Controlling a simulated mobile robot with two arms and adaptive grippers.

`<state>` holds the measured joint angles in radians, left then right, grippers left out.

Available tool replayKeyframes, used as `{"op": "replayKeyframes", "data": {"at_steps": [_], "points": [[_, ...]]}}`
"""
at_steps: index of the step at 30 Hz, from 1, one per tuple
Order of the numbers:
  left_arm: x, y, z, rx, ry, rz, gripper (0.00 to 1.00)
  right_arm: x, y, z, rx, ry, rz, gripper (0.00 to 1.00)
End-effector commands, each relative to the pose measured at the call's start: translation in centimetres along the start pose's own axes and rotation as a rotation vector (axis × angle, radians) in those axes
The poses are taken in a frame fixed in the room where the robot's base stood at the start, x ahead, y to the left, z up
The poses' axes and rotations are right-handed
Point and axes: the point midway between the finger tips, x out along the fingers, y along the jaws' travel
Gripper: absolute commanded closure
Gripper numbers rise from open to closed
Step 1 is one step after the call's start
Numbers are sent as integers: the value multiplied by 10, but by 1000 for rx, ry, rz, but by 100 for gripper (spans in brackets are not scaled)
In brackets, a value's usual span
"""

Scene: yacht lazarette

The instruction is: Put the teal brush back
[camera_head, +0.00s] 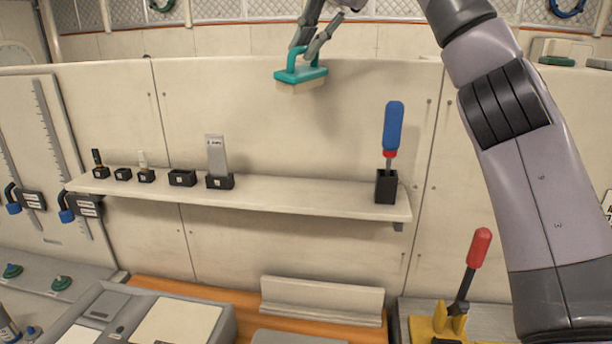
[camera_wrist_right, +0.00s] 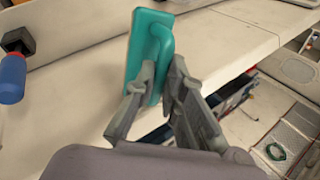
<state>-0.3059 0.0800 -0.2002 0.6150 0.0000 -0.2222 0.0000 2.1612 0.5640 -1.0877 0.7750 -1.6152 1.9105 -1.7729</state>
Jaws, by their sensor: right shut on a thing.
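The teal brush (camera_head: 301,74) has a teal back and handle and a pale pad or bristle side facing down. It is held up in front of the wall panel, above the shelf. My right gripper (camera_head: 306,42) comes from above and is shut on the brush's handle. In the right wrist view the brush (camera_wrist_right: 147,58) sits between the two fingers of my right gripper (camera_wrist_right: 160,85). My left gripper is in neither view.
A shelf (camera_head: 290,195) carries several small black holders, a grey-bladed tool (camera_head: 216,155) and a blue-handled tool (camera_head: 393,130) in a black holder (camera_head: 386,187). Below stand a red-handled lever (camera_head: 478,250) and a grey console (camera_head: 150,318). Some holders look empty.

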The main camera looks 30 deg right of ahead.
Motion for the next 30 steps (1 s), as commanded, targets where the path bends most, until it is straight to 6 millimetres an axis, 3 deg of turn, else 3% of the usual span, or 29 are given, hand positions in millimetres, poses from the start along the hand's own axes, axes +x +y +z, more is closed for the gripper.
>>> {"op": "replayKeyframes", "data": {"at_steps": [1, 5, 15, 30], "points": [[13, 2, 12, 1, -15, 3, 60, 19, 13, -1, -1, 0, 3, 100], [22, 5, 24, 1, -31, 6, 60, 46, 31, -1, -1, 1, 4, 100], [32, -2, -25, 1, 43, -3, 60, 117, 79, -1, 2, 1, 5, 100], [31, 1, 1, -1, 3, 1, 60, 168, 113, 0, 1, 1, 3, 100]]}}
